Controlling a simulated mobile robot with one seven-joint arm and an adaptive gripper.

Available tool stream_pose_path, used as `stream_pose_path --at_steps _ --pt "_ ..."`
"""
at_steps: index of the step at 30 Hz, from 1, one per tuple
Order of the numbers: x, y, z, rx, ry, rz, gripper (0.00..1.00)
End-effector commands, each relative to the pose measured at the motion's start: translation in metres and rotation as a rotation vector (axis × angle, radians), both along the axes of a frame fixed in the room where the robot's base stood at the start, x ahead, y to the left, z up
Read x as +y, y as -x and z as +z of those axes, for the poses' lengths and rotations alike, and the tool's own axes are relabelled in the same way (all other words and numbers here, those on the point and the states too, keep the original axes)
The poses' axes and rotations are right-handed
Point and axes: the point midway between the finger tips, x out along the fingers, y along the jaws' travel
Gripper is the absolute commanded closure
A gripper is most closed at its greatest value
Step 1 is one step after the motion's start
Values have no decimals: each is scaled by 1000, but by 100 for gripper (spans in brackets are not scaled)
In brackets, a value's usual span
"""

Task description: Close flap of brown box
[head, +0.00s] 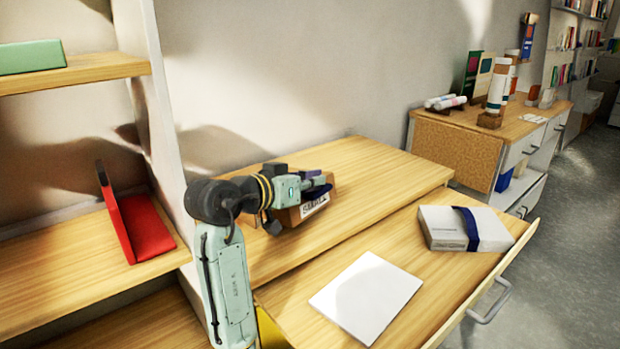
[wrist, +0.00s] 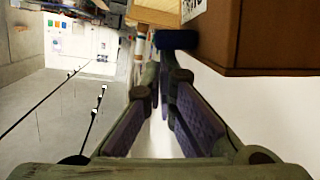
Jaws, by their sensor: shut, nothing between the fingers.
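The brown box (head: 291,217) sits on the wooden desk top, with a white printed label on its front. My gripper (head: 322,183) is over the top of the box and hides much of it. In the wrist view the box (wrist: 270,45) fills the upper right, beside the fingers. My gripper (wrist: 165,68) is shut and empty there. A dark blue piece (wrist: 176,40) lies by the fingertips against the box edge. I cannot tell how far the flap is open.
The desk top (head: 390,170) is clear to the right of the box. The lower front surface (head: 300,308), with a handle, holds a white sheet (head: 367,296) and a white box with a blue band (head: 445,229). A shelf (head: 60,250) with a red bookend (head: 140,230) stands left.

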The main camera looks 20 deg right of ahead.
Motion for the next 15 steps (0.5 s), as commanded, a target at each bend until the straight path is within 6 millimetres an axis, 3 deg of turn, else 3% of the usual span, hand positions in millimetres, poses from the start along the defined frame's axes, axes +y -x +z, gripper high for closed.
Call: stream_pose_path --at_steps 1,6,15 --pt "-1 3 -22 -27 -18 0 100" --pt "-4 8 -53 -117 -72 2 100" --pt "-6 11 -70 -188 -117 0 100"
